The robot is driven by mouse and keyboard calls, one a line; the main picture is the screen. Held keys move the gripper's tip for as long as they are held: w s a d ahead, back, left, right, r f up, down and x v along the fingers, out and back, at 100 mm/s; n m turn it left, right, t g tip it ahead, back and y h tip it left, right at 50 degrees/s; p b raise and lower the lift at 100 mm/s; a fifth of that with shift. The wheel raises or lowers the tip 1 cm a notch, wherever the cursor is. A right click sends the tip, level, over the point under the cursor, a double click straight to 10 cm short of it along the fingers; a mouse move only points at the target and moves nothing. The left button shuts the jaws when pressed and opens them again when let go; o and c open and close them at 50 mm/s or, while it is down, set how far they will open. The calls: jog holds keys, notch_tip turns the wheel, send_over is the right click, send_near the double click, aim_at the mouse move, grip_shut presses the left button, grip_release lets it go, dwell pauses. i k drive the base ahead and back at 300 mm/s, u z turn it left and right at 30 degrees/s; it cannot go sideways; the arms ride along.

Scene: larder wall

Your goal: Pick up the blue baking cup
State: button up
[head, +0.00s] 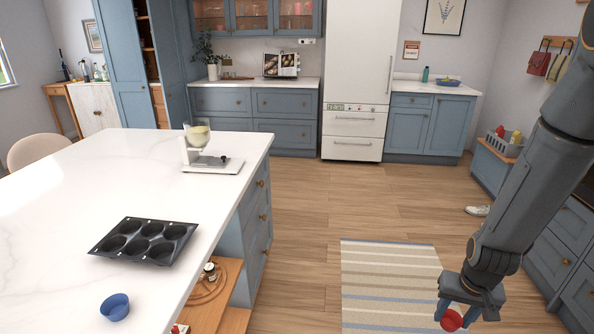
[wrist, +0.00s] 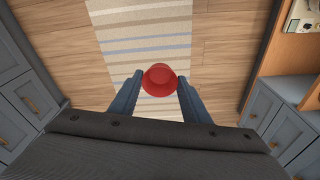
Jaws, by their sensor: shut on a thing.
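A blue baking cup (head: 115,307) sits on the white island top near its front, in the head view. It is apart from the black muffin tin (head: 146,241), which lies behind it and whose wells look empty. My gripper (head: 464,308) is far to the right of the cup, out over the floor. It is shut on a red cup (wrist: 159,80), which also shows in the head view (head: 452,320). In the wrist view the red cup is between the two fingertips (wrist: 158,84). The blue cup is not in the wrist view.
A kitchen scale (head: 213,164) with a bowl stands at the island's far end. The island's right side has drawers and an open wooden shelf (head: 215,295) with jars. A striped rug (head: 390,285) lies on the floor below my gripper.

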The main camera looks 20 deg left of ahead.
aim_at(116, 307)
jog(key=i, duration=1.55)
jog(key=u, duration=2.5)
